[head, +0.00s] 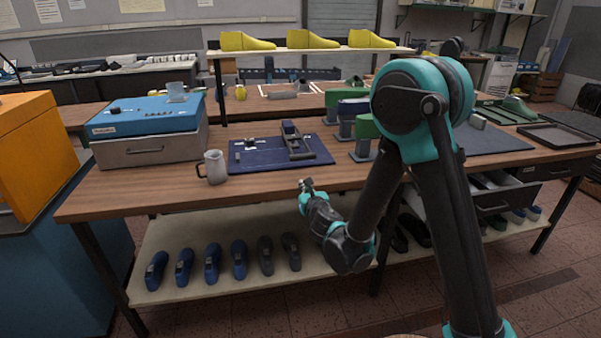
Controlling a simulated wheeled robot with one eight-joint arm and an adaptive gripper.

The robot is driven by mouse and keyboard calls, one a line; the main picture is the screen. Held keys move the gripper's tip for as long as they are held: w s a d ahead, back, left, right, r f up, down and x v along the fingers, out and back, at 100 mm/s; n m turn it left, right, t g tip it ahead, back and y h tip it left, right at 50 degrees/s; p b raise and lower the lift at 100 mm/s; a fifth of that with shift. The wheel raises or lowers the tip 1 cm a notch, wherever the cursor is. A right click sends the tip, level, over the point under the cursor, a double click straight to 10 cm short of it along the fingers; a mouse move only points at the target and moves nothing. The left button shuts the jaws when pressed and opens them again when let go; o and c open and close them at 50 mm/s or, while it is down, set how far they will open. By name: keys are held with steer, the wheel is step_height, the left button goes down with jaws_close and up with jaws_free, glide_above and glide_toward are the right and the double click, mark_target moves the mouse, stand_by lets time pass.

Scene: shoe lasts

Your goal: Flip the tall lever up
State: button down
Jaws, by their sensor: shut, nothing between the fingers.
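A dark device with a blue-grey upright part (289,128) and a grey frame stands on a dark blue mat (265,160) on the workbench. A smaller dark and grey fixture (249,143) sits to its left on the mat. Which part is the tall lever, and its position, I cannot tell at this size. My gripper (306,184) is small in the head view, shut and empty. It shows in front of the bench's front edge, below the mat in the picture, apart from the device. My arm covers part of the bench to the right.
A grey mug (215,167) stands left of the mat. A blue-topped machine (147,118) sits farther left. Green and blue shoe lasts on stands (363,136) are right of the mat. An open drawer (492,190) juts out at right. Several lasts line the lower shelf (190,292).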

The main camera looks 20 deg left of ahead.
steer(key=x, duration=0.9)
steer(key=shift+w+f, duration=0.1)
steer(key=shift+w, duration=0.2)
steer(key=shift+a+r, duration=0.15)
steer(key=shift+r, duration=0.15)
steer(key=shift+s+d+r, duration=0.1)
steer(key=shift+s+r, duration=0.05)
steer(key=shift+r, duration=0.7)
steer(key=shift+s+d+r, duration=0.15)
steer(key=shift+r, duration=0.65)
steer(key=shift+r, duration=0.1)
